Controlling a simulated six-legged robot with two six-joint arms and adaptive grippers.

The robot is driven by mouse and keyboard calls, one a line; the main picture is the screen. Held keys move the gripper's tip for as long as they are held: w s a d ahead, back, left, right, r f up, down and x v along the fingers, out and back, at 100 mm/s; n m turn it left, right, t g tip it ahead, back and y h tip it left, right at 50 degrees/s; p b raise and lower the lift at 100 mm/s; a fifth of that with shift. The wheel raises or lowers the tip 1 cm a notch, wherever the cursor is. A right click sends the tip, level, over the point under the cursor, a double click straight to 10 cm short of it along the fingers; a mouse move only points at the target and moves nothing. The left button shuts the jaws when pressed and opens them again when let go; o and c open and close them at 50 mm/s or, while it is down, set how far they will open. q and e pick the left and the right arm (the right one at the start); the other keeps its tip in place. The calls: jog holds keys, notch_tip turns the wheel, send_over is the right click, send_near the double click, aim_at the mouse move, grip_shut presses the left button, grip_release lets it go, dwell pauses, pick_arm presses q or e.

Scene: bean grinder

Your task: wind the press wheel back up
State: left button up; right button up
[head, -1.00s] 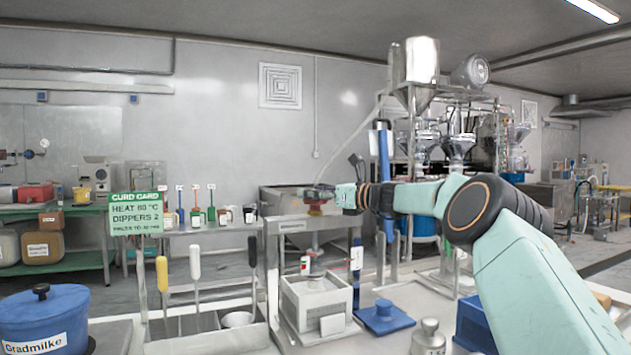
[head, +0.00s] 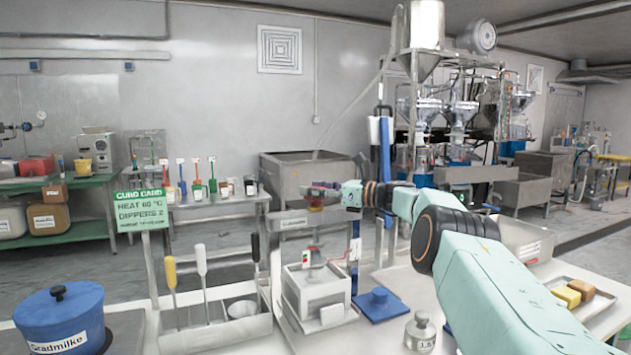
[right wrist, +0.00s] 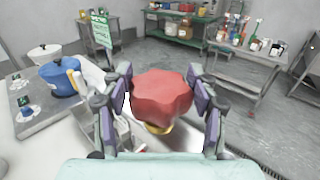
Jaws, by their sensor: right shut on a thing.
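The red lobed press wheel (right wrist: 160,92) fills the middle of the right wrist view, with a brass-coloured collar under it. My right gripper (right wrist: 162,103) is shut on the wheel, with a finger pad on each side. In the head view my right gripper (head: 322,191) reaches in from the right. The red wheel (head: 315,202) shows small below its fingers, above the white box-shaped press (head: 318,292) on the table. How the wheel joins the press is unclear. My left gripper is not in view.
A blue pot (head: 62,322) stands at the left, beside a grey holder (head: 215,330) with handled tools. A tray with yellow and brown blocks (head: 567,296) lies further right.

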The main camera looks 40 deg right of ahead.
dwell(0.6)
jog(key=o, duration=1.2)
jog(key=shift+c, duration=0.2)
jog(key=shift+s, duration=0.1)
jog(key=shift+v, duration=0.85)
jog(key=v, duration=1)
jog(key=shift+d, duration=0.1)
